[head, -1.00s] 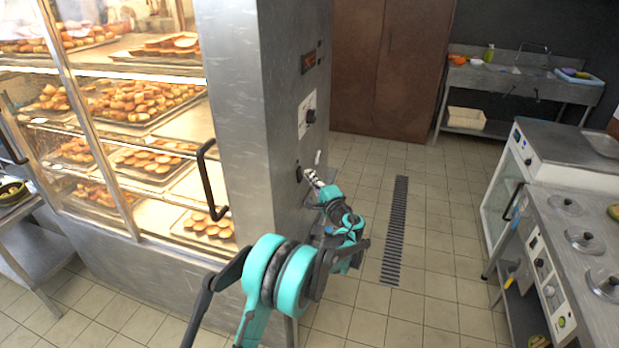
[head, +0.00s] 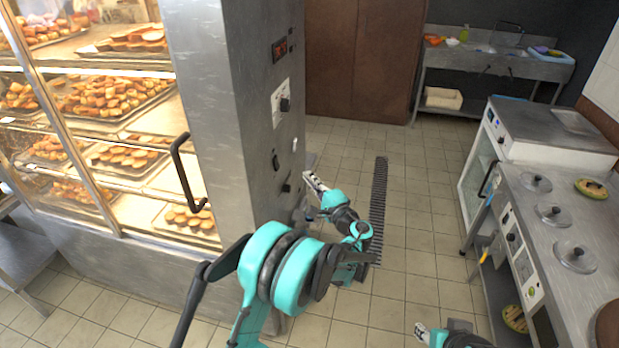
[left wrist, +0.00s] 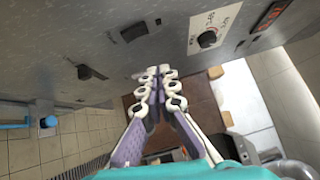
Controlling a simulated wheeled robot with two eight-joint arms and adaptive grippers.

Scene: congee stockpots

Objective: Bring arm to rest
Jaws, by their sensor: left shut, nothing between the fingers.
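My left gripper (head: 309,176) is at the end of my teal left arm, near the steel side panel of the display cabinet (head: 205,110). In the left wrist view its two white-tipped fingers (left wrist: 160,72) are together with nothing between them. The panel with its knobs is close beyond the fingertips; I cannot tell exactly how far. A part of my right arm with a white-tipped gripper (head: 420,331) shows at the bottom edge of the head view, too little of it to tell whether it is open.
The cabinet holds trays of pastries (head: 115,97) and has a dark door handle (head: 184,172). A counter (head: 560,200) with several pot lids stands on the right. A sink table (head: 490,62) is at the back. The tiled floor between has a drain grate (head: 378,205).

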